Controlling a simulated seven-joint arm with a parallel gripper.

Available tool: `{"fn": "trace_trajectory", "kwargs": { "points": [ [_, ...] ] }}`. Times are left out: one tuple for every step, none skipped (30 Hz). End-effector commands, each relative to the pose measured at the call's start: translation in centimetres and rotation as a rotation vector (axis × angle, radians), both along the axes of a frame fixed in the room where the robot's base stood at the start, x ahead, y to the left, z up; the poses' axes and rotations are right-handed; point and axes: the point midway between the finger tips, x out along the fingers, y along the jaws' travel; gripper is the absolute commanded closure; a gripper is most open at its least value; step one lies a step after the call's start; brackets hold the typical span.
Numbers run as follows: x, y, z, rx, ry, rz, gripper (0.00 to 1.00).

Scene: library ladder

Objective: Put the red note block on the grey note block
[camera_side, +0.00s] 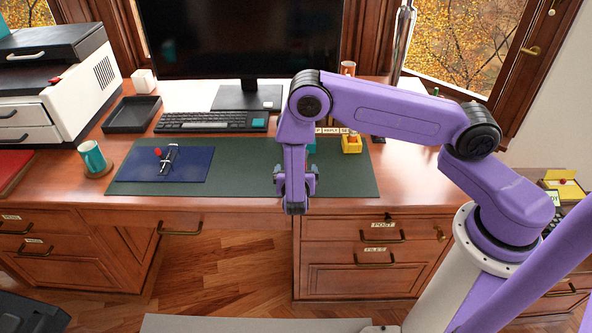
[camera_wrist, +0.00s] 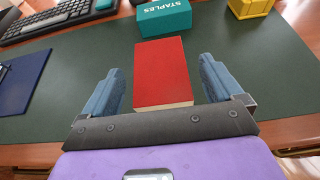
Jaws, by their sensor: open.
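The red note block (camera_wrist: 162,70) lies in the wrist view between the two fingers of my gripper (camera_wrist: 158,82), its pale page edge facing me. Green mat shows on both sides of it, so the fingers do not touch it. My gripper (camera_side: 296,188) is open and points down over the front of the green mat in the side view. There the red note block is hidden behind my gripper. I cannot make out the grey note block in either view.
The green desk mat (camera_side: 238,178) holds a blue pad (camera_side: 132,166) with a small metal device (camera_side: 170,160). A teal staples box (camera_wrist: 172,20) and a yellow holder (camera_side: 351,144) stand behind the red block. A keyboard (camera_side: 200,122), black tray (camera_side: 131,114) and teal mug (camera_side: 91,156) are farther off.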

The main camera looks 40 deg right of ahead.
Motion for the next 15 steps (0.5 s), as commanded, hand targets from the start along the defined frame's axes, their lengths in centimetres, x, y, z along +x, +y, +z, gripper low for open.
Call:
{"fn": "trace_trajectory", "kwargs": {
  "points": [
    [-0.6, 0.8, 0.4, 0.000, 0.000, 0.006, 0.07],
    [-1.0, 1.1, 0.6, -0.001, 0.001, 0.006, 0.07],
    [-1.5, 1.7, 1.0, -0.001, -0.001, 0.008, 0.07],
    [-1.9, 2.2, 1.2, 0.000, -0.001, 0.007, 0.07],
    [-2.3, 2.6, 1.4, 0.000, -0.001, 0.007, 0.07],
    [-2.9, 3.1, 1.8, 0.000, -0.001, 0.007, 0.07],
    [-3.3, 3.5, 2.0, 0.000, -0.002, 0.006, 0.07],
    [-3.6, 3.9, 2.2, 0.001, -0.002, 0.007, 0.07],
    [-4.2, 4.4, 2.5, 0.001, -0.002, 0.007, 0.07],
    [-4.5, 4.7, 2.7, 0.001, -0.002, 0.007, 0.07],
    [-4.9, 5.0, 2.9, 0.000, -0.002, 0.006, 0.07],
    [-5.2, 5.4, 3.1, 0.000, -0.002, 0.006, 0.07],
    [-5.5, 5.7, 3.3, 0.001, -0.002, 0.005, 0.07],
    [-5.8, 5.9, 3.4, 0.000, -0.002, 0.004, 0.07],
    [-6.0, 6.2, 3.6, 0.000, -0.002, 0.004, 0.07]
  ]
}}
